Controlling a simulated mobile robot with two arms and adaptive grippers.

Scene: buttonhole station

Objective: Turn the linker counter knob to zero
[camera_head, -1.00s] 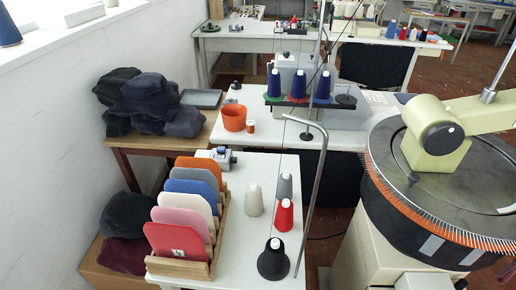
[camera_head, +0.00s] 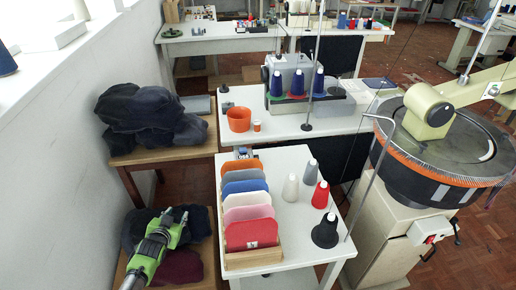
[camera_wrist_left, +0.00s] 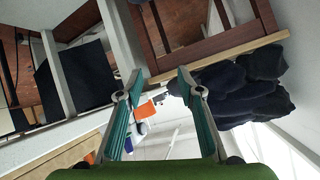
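The linker is the large round machine at the right of the head view, with a dark dial (camera_head: 440,150) ringed by orange and a cream head (camera_head: 428,112) above it. A white control box with a red part (camera_head: 432,231) is on its pale base. I cannot pick out the counter knob or read its setting. My left gripper (camera_head: 176,217) is green, low at the left of the head view, over the dark caps and far from the linker. In the left wrist view its fingers (camera_wrist_left: 160,77) are apart with nothing between them. My right gripper is not in view.
A white table (camera_head: 290,225) holds a wooden rack of coloured panels (camera_head: 249,212) and several yarn cones (camera_head: 325,231). A thin metal stand (camera_head: 371,180) rises between table and linker. Dark caps (camera_head: 150,115) are piled on a wooden table. Floor shows at the far right.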

